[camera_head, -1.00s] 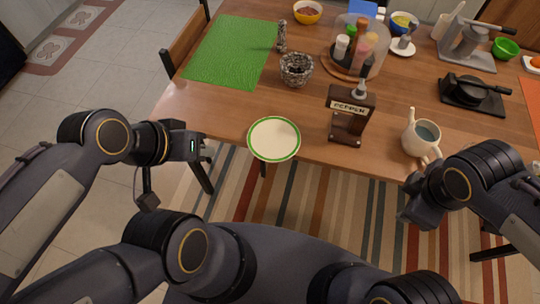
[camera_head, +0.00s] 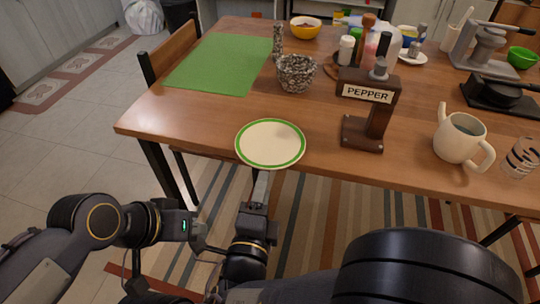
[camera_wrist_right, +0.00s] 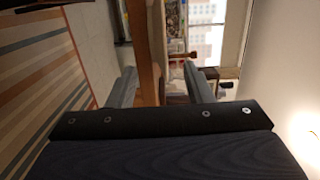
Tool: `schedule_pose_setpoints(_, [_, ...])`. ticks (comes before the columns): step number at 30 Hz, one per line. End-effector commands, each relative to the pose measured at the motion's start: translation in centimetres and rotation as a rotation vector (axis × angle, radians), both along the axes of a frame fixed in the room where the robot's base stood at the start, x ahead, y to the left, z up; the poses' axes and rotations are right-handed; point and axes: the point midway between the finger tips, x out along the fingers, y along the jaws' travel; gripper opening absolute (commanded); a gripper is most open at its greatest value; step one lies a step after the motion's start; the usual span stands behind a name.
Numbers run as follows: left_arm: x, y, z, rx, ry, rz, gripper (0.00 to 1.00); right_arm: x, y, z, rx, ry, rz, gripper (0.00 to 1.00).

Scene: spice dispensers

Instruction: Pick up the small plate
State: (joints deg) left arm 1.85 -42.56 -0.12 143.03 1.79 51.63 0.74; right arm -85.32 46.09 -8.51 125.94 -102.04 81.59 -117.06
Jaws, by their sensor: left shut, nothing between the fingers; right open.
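The small plate (camera_head: 270,143), cream with a green rim, lies flat at the table's front edge and seems to jut slightly past it. My right gripper (camera_head: 261,184) is just below and in front of the plate's near rim, its fingers pointing toward the table. In the right wrist view its fingers (camera_wrist_right: 162,85) are apart, with the wooden table edge showing between them. I cannot make out the plate there, and cannot tell whether a finger touches it. My left gripper (camera_head: 204,238) is shut and empty, lower left of the plate, off the table.
The pepper dispenser (camera_head: 370,110) stands right of the plate, with a cream mug (camera_head: 460,137) and a glass (camera_head: 520,157) further right. The wood (camera_head: 190,118) left of the plate is clear.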

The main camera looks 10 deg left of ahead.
Motion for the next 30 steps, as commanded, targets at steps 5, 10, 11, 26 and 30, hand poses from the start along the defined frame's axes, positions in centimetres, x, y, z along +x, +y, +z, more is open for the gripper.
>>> schedule_pose_setpoints(5, [0.0, 0.0, -1.1, 0.0, 0.0, 0.0, 0.0, 2.2, -0.1, -0.2, 0.004, 0.001, -0.006, 0.46])
schedule_pose_setpoints(10, [0.0, 0.0, -3.3, 0.0, 0.0, 0.0, 0.0, 4.5, -0.5, -0.9, 0.007, 0.002, -0.008, 0.46])
schedule_pose_setpoints(11, [0.0, 0.0, -3.6, 0.0, 0.0, 0.0, 0.0, 5.0, -0.6, -0.9, 0.007, 0.002, -0.008, 0.46])
schedule_pose_setpoints(26, [0.0, 0.0, -4.1, 0.0, 0.0, 0.0, 0.0, 7.3, -0.4, -0.3, 0.004, 0.003, -0.004, 0.4])
schedule_pose_setpoints(30, [0.0, 0.0, -4.1, 0.0, 0.0, 0.0, 0.0, 7.3, -0.4, -0.3, 0.004, 0.004, -0.004, 0.21])
